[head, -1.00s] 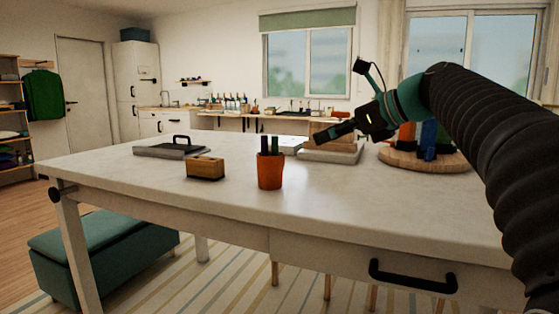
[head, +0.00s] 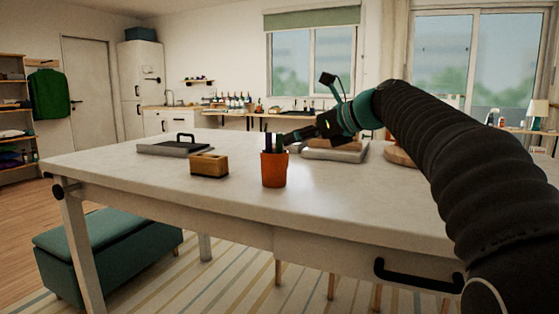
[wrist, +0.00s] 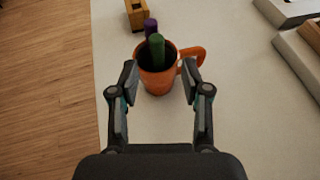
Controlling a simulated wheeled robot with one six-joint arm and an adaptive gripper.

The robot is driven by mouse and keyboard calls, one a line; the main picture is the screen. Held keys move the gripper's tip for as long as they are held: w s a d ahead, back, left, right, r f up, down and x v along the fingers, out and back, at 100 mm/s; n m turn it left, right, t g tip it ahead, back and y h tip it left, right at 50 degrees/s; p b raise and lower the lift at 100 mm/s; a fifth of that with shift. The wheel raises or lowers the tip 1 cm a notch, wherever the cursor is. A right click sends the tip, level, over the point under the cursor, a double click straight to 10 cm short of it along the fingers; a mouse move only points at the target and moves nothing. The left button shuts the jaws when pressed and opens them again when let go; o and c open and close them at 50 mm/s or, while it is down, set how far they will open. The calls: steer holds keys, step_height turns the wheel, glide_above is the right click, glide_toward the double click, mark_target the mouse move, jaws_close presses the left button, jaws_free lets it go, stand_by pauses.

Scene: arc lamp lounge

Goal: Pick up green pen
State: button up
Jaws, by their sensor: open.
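The green pen (wrist: 157,50) stands in an orange mug (wrist: 155,80) in the wrist view, its top above the rim and its lower part hidden inside. A purple pen (wrist: 150,28) stands just beyond it. In the head view the mug (head: 274,170) is near the table's front edge, with dark pen tops sticking out. My gripper (wrist: 160,70) is open and empty, its fingers to the left and right of the pen in the wrist view. In the head view my gripper (head: 290,138) is close to the pens, at about their height. I cannot tell whether it touches anything.
A wooden block (head: 208,166) stands left of the mug on the white table (head: 340,205). A grey tray with a black handle (head: 175,148) lies further left. A flat stack (head: 335,153) and a round wooden board (head: 398,156) lie to the right. The front right tabletop is clear.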

mark_target(282, 144)
steer(key=x, duration=0.4)
steer(key=shift+s+a+f, duration=0.1)
steer(key=shift+a+f, duration=0.05)
jaws_close()
